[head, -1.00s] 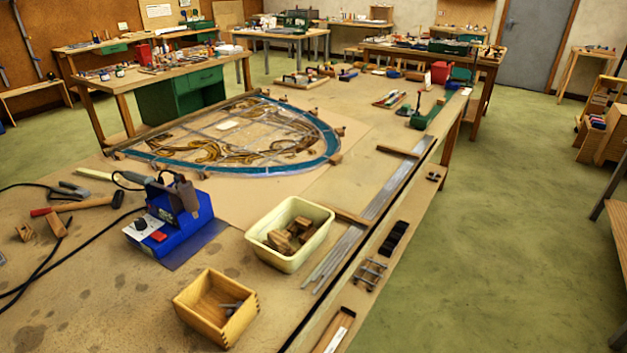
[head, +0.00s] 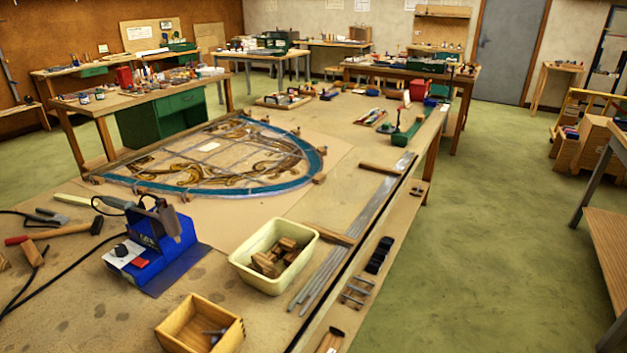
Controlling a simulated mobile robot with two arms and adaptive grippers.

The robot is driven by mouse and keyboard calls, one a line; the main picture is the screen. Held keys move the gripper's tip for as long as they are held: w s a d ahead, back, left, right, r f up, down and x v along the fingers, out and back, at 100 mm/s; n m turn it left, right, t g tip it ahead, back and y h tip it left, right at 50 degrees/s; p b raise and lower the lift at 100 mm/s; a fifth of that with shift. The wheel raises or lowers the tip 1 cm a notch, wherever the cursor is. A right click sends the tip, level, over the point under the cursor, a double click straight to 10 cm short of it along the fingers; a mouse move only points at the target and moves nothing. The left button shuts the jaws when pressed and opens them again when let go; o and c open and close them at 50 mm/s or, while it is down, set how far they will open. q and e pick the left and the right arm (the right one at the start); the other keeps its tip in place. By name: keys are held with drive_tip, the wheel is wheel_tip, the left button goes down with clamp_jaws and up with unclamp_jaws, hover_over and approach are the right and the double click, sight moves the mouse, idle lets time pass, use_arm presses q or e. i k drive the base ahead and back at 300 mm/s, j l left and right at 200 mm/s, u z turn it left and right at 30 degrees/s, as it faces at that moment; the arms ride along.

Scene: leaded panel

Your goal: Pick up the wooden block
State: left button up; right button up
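Several wooden blocks (head: 275,258) lie piled in a cream plastic tub (head: 241,272) near the front middle of the workbench. Another wooden block (head: 33,252) lies on the bench at the left, by the hammer. More small wooden blocks sit around the edge of the leaded panel, one of them at its right tip (head: 319,178). I cannot tell which block the task means. Neither of my grippers shows in the head view.
A blue soldering station (head: 150,262) with black cables stands left of the tub. An open wooden box (head: 184,325) is in front. The leaded panel (head: 210,160) lies behind, and metal strips (head: 345,237) lie along the right edge. Green floor (head: 480,240) to the right is clear.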

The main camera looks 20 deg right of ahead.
sight(320, 176)
drive_tip(key=i+l+u, duration=0.1)
drive_tip(key=l+u, duration=0.2)
drive_tip(key=u, duration=0.15)
drive_tip(key=l+u, duration=0.3)
drive_tip(key=u, duration=0.15)
drive_tip(key=l+u, duration=0.15)
drive_tip(key=l, duration=0.5)
drive_tip(key=l+u, duration=0.15)
drive_tip(key=l, duration=0.5)
drive_tip(key=k+l+u, duration=0.15)
drive_tip(key=l, duration=0.5)
drive_tip(key=l+u, duration=0.15)
drive_tip(key=l, duration=0.5)
